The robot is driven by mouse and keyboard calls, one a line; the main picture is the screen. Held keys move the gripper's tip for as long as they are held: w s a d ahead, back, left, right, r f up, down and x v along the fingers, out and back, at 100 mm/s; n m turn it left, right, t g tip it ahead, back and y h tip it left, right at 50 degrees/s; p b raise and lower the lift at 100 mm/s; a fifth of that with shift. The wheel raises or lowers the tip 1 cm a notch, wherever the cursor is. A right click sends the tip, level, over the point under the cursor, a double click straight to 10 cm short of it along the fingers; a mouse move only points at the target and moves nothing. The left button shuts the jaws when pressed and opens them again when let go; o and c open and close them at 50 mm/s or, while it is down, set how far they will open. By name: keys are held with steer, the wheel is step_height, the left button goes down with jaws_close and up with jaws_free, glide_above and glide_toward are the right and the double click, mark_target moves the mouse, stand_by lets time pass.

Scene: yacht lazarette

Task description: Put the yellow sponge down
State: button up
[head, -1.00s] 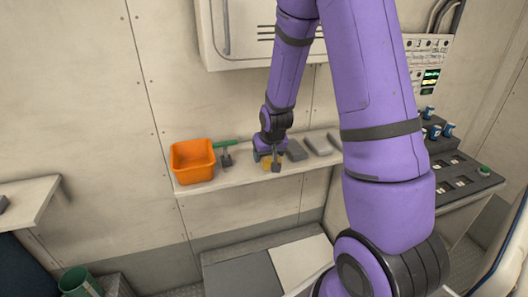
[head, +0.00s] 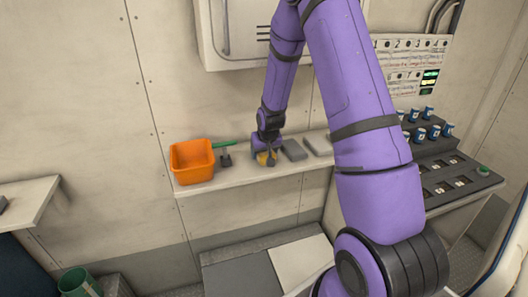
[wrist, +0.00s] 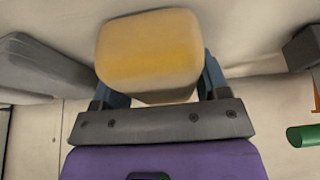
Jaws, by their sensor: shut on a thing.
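The yellow sponge (wrist: 150,50) is a rounded block held between the two blue-grey fingers of my gripper (wrist: 158,82) in the wrist view. In the head view a small yellow part of the sponge (head: 262,158) shows at my gripper (head: 267,158), over the pale wall shelf (head: 240,180). My gripper is shut on it. The fingers hide part of the sponge in the head view. I cannot tell whether its underside touches the shelf.
An orange bin (head: 192,162) stands at the shelf's left end. Grey blocks (head: 293,150) lie close to the right of my gripper. Bare shelf shows between the tool and gripper. A control panel (head: 445,170) is farther right.

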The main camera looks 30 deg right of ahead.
steer(key=shift+f, duration=0.1)
steer(key=o, duration=1.1)
steer(key=v, duration=1.2)
steer(key=s+a+r+n, duration=0.1)
steer(key=s+a+r, duration=0.3)
steer(key=s+r, duration=0.3)
steer(key=s+a+r+n, duration=0.1)
steer(key=s+a+r, duration=0.4)
steer(key=r, duration=0.5)
steer(key=shift+n+t+y, duration=0.4)
steer(key=shift+n+y, duration=0.2)
steer(key=s+a+r, duration=0.1)
steer(key=s, duration=0.5)
steer(key=s+a+r, duration=0.2)
steer(key=s, duration=0.4)
steer(key=s+a+r, duration=0.2)
steer(key=s, duration=0.4)
steer(key=shift+r, duration=0.25)
